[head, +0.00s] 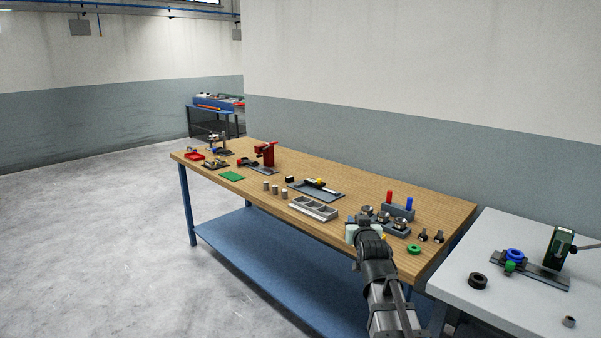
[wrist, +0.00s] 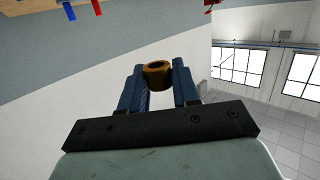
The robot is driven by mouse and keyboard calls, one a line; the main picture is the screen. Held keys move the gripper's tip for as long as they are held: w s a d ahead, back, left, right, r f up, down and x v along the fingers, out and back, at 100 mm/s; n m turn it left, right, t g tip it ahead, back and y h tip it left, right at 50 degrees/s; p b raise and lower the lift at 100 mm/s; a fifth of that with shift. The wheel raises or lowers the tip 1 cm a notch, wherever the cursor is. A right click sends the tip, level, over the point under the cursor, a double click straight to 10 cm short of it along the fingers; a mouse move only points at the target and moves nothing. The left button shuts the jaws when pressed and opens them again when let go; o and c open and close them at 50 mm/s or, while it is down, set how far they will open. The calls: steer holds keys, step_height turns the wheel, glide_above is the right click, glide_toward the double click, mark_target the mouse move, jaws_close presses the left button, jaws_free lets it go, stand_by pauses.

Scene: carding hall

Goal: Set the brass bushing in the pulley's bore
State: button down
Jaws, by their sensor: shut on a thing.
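My gripper (wrist: 158,82) is shut on the brass bushing (wrist: 156,74), a short brown-gold ring held between the two blue fingertips in the wrist view. In the head view my gripper (head: 355,230) is over the front edge of the wooden bench, near the right end; the fingers and bushing are not clear there. I cannot tell for sure which thing is the pulley. A blue ring-shaped part (head: 514,255) lies on a dark plate on the grey table at right. A black ring (head: 478,281) lies in front of it, and a green ring (head: 414,249) on the wooden bench.
A dark green press-like device (head: 559,245) stands on the grey table (head: 455,268). A block with red and blue pegs (head: 398,211) and metal parts sits near my gripper on the bench. A grey divided tray (head: 313,208) is to its left. The grey table's front is mostly clear.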

steer(key=shift+d, duration=0.1)
stand_by(0.3)
steer(key=s+d+f+m+h, duration=0.1)
steer(key=d+m+h, duration=0.15)
steer(key=d, duration=1.15)
steer(key=m+g+h, duration=0.3)
steer(key=m+h, duration=0.2)
steer(key=h, duration=0.2)
glide_above(541, 313)
steer(key=shift+f, duration=4)
steer(key=shift+n+y, duration=0.25)
steer(key=shift+n, duration=0.1)
steer(key=shift+f, duration=5.05)
steer(key=shift+f, duration=0.1)
steer(key=c, duration=0.8)
jaws_free()
